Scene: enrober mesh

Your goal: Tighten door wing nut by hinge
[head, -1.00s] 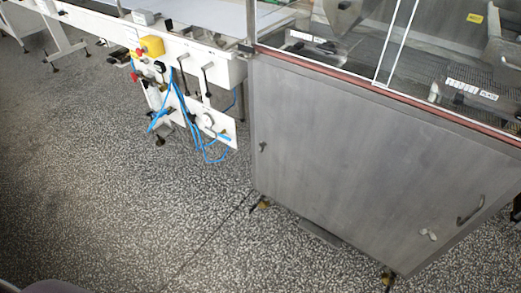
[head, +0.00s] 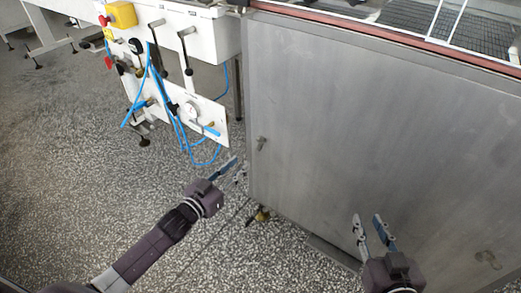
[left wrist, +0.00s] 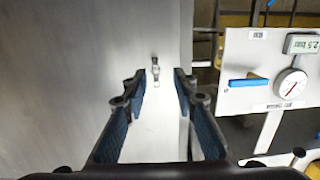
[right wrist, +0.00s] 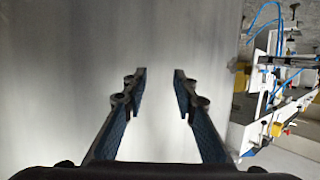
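A small metal wing nut (head: 262,143) sits near the left edge of the grey steel door (head: 330,130). In the left wrist view the wing nut (left wrist: 155,72) shows ahead, between and beyond the open fingers. My left gripper (head: 236,168) is open and empty, lower left of the wing nut and apart from it. My right gripper (head: 367,222) is open and empty in front of the lower door. In the right wrist view only plain panel shows between its fingers (right wrist: 161,75). No hinge can be made out.
A white machine frame (head: 205,40) with levers, blue hoses (head: 170,100) and a gauge (head: 191,110) stands left of the door. A brownish mark (head: 487,258) shows low on the right of the panel. The speckled floor (head: 80,160) is clear at left.

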